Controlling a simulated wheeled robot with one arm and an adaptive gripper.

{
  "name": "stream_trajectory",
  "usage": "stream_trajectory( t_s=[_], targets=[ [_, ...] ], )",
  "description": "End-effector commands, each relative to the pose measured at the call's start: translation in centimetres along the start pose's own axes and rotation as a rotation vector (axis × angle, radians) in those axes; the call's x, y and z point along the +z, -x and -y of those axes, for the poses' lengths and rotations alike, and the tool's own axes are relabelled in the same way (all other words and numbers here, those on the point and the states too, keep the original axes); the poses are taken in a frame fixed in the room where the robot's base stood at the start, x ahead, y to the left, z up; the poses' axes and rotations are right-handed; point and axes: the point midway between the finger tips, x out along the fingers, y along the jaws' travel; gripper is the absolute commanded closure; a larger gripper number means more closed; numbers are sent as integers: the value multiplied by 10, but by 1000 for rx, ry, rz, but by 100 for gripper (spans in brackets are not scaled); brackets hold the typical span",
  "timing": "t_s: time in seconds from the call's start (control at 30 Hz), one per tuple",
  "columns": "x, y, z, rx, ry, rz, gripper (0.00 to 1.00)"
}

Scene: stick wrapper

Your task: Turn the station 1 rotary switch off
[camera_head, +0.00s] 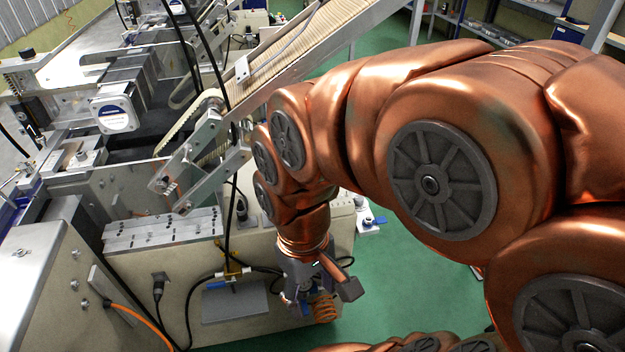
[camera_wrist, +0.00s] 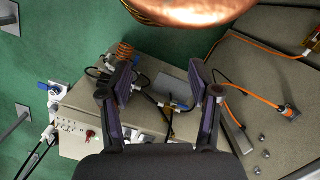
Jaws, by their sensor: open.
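My gripper (camera_wrist: 160,80) is open and empty in the wrist view, its two dark fingers standing apart. In the head view my gripper (camera_head: 318,288) hangs at the front side of a beige machine cabinet. A light control panel (camera_wrist: 72,146) lies left of the fingers in the wrist view. It carries a small red control (camera_wrist: 90,133) and several small dark controls. Which of them is the station 1 rotary switch, and its setting, I cannot tell. The gripper is apart from the panel. In the head view, my arm hides most of the panel area.
An orange coiled hose (camera_wrist: 124,51) and black cables lie close to the fingers. A grey plate (camera_wrist: 172,88) and a blue-handled valve (camera_wrist: 179,106) are between them. A conveyor (camera_head: 285,60) rises behind my arm. Green floor (camera_head: 400,270) is open to the right.

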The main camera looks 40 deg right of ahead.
Motion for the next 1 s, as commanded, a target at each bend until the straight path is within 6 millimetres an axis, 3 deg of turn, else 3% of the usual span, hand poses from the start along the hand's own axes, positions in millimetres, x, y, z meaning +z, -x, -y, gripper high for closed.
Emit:
stream_trajectory(
  t_s=[0.37,0.7,1.0],
  targets=[
    [-111,19,-57,1,365,-54,38],
    [-205,17,-139,37,735,-100,38],
    [-258,5,-208,81,1007,-122,38]
  ],
)
